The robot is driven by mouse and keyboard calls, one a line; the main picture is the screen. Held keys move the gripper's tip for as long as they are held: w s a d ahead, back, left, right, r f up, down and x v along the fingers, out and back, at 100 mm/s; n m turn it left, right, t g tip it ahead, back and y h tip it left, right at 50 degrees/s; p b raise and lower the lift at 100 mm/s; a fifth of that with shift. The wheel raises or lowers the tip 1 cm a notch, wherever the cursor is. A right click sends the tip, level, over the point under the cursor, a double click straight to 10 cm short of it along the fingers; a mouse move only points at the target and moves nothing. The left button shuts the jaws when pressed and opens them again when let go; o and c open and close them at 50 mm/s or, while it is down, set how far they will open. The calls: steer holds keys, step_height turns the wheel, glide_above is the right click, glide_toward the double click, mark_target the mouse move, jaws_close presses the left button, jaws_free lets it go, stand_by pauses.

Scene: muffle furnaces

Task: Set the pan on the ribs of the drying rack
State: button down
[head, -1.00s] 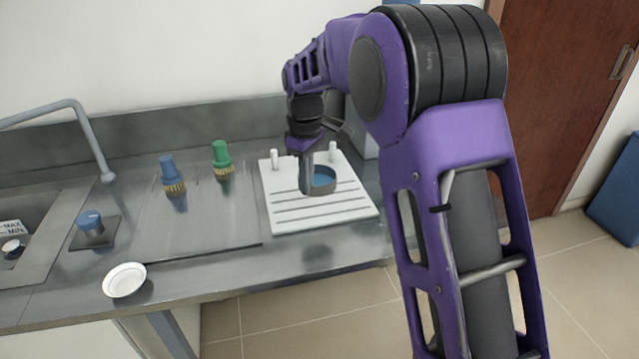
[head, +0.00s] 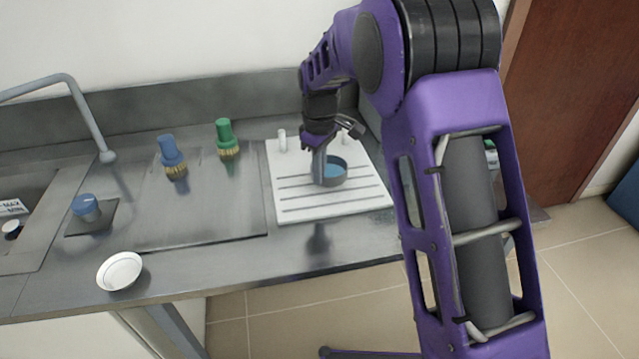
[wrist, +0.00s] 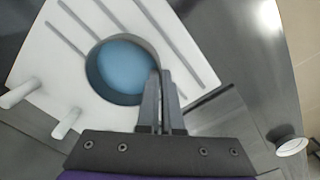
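The pan (head: 334,172) is a small round grey vessel with a blue inside. It is over the ribs of the white drying rack (head: 290,205), toward the rack's middle. In the wrist view the pan (wrist: 122,68) appears upright, its right rim at the fingertips. My gripper (head: 319,165) points down, its fingers close together at the pan's wall; in the wrist view the fingers (wrist: 161,100) pinch the rim. The pan's underside is hidden, so I cannot tell whether it touches the rack (wrist: 62,85).
Two pegs rise at the rack's back edge. A blue brush (head: 170,152) and a green brush (head: 226,137) stand left of the rack. A sink and faucet (head: 90,120) are far left.

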steer(key=shift+f, duration=1.55)
steer(key=shift+f, duration=0.1)
steer(key=c, duration=1.1)
jaws_free()
step_height(320, 180, up, 12)
steer(key=shift+r+p, duration=0.1)
steer(key=shift+p, duration=0.55)
